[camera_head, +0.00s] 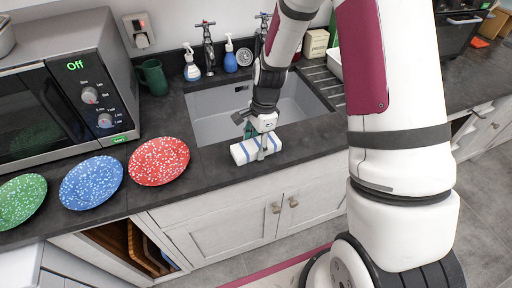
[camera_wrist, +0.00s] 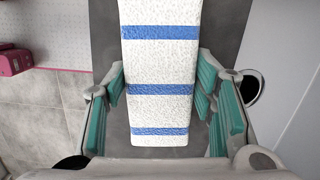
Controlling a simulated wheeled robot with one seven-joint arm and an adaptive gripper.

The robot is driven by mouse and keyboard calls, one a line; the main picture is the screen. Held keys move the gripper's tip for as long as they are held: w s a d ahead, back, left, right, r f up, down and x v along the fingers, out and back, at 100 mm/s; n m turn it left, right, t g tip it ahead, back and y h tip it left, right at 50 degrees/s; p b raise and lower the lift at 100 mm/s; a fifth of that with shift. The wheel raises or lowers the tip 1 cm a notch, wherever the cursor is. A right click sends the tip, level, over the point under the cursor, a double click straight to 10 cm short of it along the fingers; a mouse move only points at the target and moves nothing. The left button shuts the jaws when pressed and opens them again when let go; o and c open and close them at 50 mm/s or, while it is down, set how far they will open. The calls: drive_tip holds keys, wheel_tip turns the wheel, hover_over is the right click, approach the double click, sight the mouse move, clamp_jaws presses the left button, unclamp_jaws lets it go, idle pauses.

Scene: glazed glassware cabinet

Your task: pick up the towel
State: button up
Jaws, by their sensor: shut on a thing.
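A folded white towel (camera_head: 244,151) with blue stripes lies at the front edge of the dark counter, just before the sink. My gripper (camera_head: 263,148) is over it from above, with its fingers around the towel's right part. In the wrist view the towel (camera_wrist: 160,68) runs down the middle of the picture, its near end between the two teal-padded fingers of my gripper (camera_wrist: 158,112). The fingers are shut on the towel. I cannot tell whether the towel is lifted off the counter.
Red (camera_head: 158,161), blue (camera_head: 91,183) and green (camera_head: 21,202) speckled plates lie to the left, before a microwave (camera_head: 60,90). The sink (camera_head: 215,112) is behind the towel, with a green mug (camera_head: 152,77) and a soap bottle (camera_head: 191,66) at the back. Cabinet doors (camera_head: 235,225) are below the counter.

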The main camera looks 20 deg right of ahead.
sight(254, 144)
drive_tip(key=shift+r, duration=0.8)
wheel_tip(254, 144, up, 2)
drive_tip(key=shift+w+b, duration=0.1)
drive_tip(key=shift+b, duration=0.25)
drive_tip(key=s+d, duration=0.2)
drive_tip(key=d, duration=0.3)
drive_tip(key=s+d+r+b, duration=0.1)
drive_tip(key=s+d, duration=0.1)
drive_tip(key=d, duration=0.2)
drive_tip(key=s+d, duration=0.2)
drive_tip(key=d, duration=0.3)
drive_tip(key=shift+s+d+r+b, duration=0.2)
drive_tip(key=shift+s+d+b, duration=0.1)
drive_tip(key=shift+d+b, duration=0.1)
drive_tip(key=shift+o, duration=1.4)
drive_tip(key=shift+a, duration=0.15)
drive_tip(key=shift+c, duration=0.5)
